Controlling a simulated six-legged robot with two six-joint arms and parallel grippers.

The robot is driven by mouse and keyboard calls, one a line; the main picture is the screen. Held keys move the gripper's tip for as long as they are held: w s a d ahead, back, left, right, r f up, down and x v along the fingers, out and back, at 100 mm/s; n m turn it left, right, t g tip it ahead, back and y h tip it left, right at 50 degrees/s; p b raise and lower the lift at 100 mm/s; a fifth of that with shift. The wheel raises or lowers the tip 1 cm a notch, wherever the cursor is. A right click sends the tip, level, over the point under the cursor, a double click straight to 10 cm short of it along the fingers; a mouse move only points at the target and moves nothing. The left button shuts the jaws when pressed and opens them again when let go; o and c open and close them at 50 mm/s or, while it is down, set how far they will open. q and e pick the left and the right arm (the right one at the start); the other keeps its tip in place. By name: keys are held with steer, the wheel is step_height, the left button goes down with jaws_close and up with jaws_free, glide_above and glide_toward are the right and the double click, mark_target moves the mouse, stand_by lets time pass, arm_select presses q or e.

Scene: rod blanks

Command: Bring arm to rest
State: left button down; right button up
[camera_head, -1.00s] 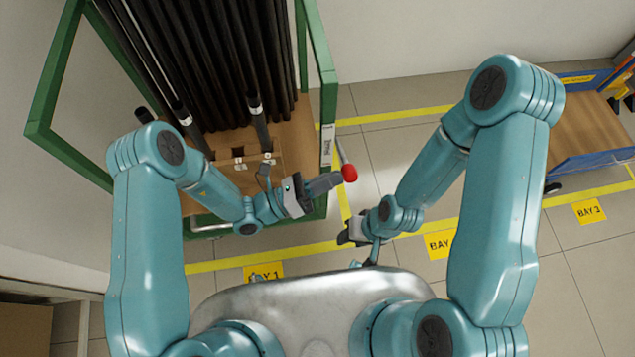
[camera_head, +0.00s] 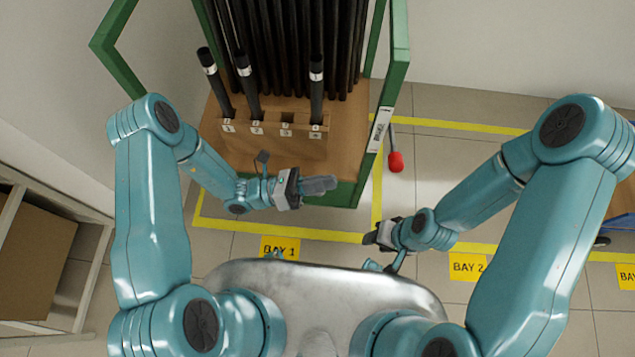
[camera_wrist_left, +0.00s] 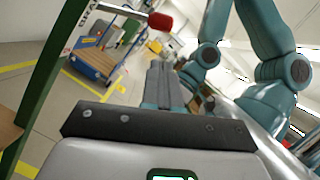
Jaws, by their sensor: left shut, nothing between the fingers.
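My left gripper (camera_head: 318,185) is shut and empty in the head view, pointing right, in front of the green-framed rack. Its closed fingers (camera_wrist_left: 162,85) also show in the left wrist view. My right gripper (camera_head: 374,238) is folded in close to my body, lower and to the right of the left one; its fingers are too small and dark to read. Both arms are bent inward over my grey body and are apart from each other.
The green rack (camera_head: 397,75) holds several dark rods upright; a few shorter ones stand in a numbered wooden holder (camera_head: 270,140). A red-ended lever (camera_head: 395,162) sticks out at its right. A blue-edged cart (camera_wrist_left: 92,62) stands further off. Floor around the BAY 2 label (camera_head: 467,267) is clear.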

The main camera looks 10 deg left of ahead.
arm_select(q)
steer(key=shift+s+a+f, duration=0.1)
steer(key=shift+a+f, duration=0.1)
steer(key=shift+a, duration=0.45)
steer(key=shift+s, duration=0.1)
steer(key=s+a+f+m+g+y+p, duration=0.1)
steer(key=s+f+m+g+y+p, duration=0.15)
steer(key=s+m+g+y, duration=0.4)
steer(key=s+a+f+m+g+y+p, duration=0.1)
steer(key=s+f+m+g+y, duration=0.3)
steer(key=s+m, duration=0.45)
steer(key=w+a+m+t+y+p, duration=0.2)
steer(key=w+a+m+t+y, duration=0.4)
steer(key=m, duration=0.3)
steer(key=shift+w+r+t, duration=0.35)
steer(key=shift+r+t, duration=0.05)
steer(key=shift+t, duration=0.05)
